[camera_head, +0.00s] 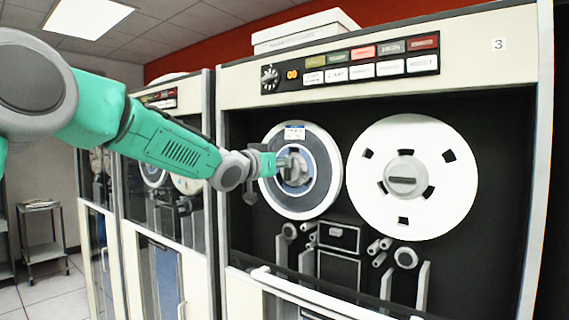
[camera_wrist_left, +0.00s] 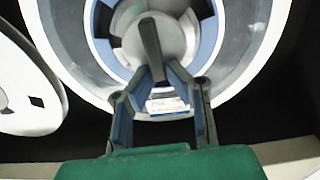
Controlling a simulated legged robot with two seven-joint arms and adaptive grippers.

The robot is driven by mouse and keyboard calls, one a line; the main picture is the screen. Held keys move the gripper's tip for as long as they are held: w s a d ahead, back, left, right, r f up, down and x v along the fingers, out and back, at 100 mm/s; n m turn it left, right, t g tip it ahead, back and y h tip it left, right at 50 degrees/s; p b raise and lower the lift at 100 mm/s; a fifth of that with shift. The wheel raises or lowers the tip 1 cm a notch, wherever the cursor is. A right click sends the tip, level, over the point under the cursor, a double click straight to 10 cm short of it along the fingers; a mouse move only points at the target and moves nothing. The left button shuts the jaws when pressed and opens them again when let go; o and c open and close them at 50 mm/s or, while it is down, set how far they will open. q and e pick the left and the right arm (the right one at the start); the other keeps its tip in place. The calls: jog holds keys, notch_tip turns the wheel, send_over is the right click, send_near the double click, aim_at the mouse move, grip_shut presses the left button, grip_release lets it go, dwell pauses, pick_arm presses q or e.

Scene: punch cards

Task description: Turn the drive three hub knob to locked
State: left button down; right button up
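Drive three is the large tape cabinet marked 3 (camera_head: 498,44) in the head view. Its left reel (camera_head: 325,175) has a blue and grey hub, and my left gripper (camera_head: 290,168) is at the centre of it, partly covering the hub knob. In the left wrist view the hub knob (camera_wrist_left: 151,45) is a grey bar, nearly upright in the picture, on a round grey hub. The fingertips of my left gripper (camera_wrist_left: 162,74) close in on both sides of the bar's lower end and appear to touch it. My right gripper is not in view.
A white reel (camera_head: 450,185) with its own hub knob (camera_head: 407,181) is to the right. A row of buttons (camera_head: 370,62) and a dial are above. Tape guides and rollers (camera_head: 405,257) are below. More cabinets (camera_head: 165,95) and a small cart (camera_head: 42,250) are to the left.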

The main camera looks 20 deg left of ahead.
aim_at(297, 172)
pick_arm(q)
jog(key=shift+m, duration=0.4)
jog(key=m+b, duration=0.2)
jog(key=m, duration=0.2)
jog(key=d+f+m+b, duration=0.1)
jog(key=m, duration=0.3)
jog(key=d+f+m+b, duration=0.1)
jog(key=m+b, duration=0.1)
jog(key=m, duration=0.2)
jog(key=shift+s+d+m+b, duration=0.15)
jog(key=shift+s+m+b, duration=0.2)
jog(key=shift+s+m, duration=0.05)
jog(key=shift+d+f+m+b, duration=0.1)
jog(key=shift+f+m+b, duration=0.15)
jog(key=shift+m+b, duration=0.6)
jog(key=shift+f+m+b, duration=0.2)
jog(key=shift+m+b, duration=0.2)
jog(key=shift+m, duration=0.85)
jog(key=shift+f, duration=0.15)
jog(key=c, duration=1.9)
grip_release()
jog(key=shift+o, duration=0.2)
jog(key=shift+r, duration=0.25)
